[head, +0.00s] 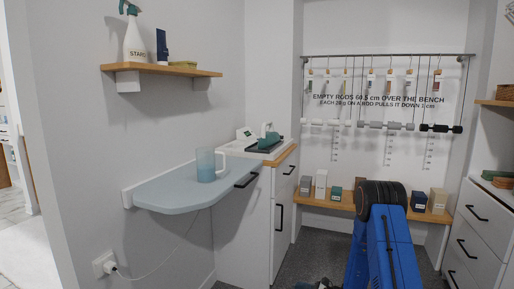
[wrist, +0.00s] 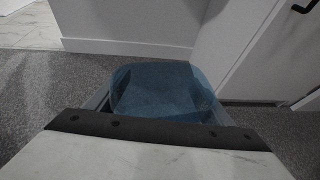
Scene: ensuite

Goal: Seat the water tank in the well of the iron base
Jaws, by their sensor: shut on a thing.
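My gripper (wrist: 165,112) is shut on a see-through blue thing, the water tank (wrist: 160,92), in the middle of the wrist view. Carpet lies below and beyond it. The tank's lower part is hidden behind a dark bar with screws. In the head view, the white iron base (head: 236,149) stands on the wood-topped cabinet at the end of the board, with a green iron (head: 268,137) on its dark plate. My gripper is well apart from the base. The well cannot be made out from here.
A see-through blue jug with a handle (head: 206,166) stands on the pale blue board (head: 165,191), left of the base. A wall shelf (head: 160,70) hangs above the board. A low wooden bench (head: 325,203) holds small boxes. Grey carpet is open before the cabinet.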

